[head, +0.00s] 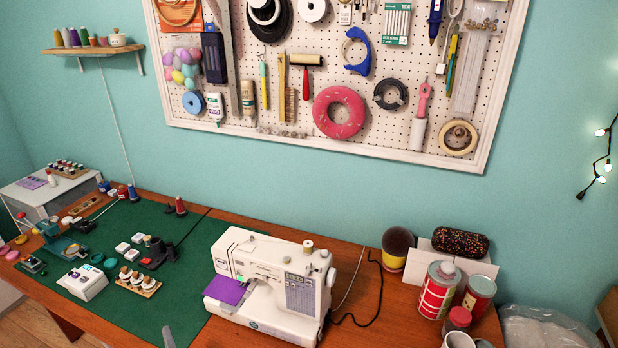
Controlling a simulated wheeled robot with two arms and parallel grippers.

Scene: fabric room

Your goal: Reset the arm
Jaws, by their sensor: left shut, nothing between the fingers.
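A small grey tip at the bottom edge, over the green mat, appears to be my left gripper (168,337). It is shut with nothing held, and most of it is cut off by the frame. The white sewing machine (270,275), with a purple cloth (225,290) at its left end, stands to the right of it. My right gripper is not in view.
The wooden table (355,330) carries a green mat (140,315) with spools, small boxes and a white block (82,281). A pegboard (340,150) of tools hangs behind. The mat's front part is clear.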

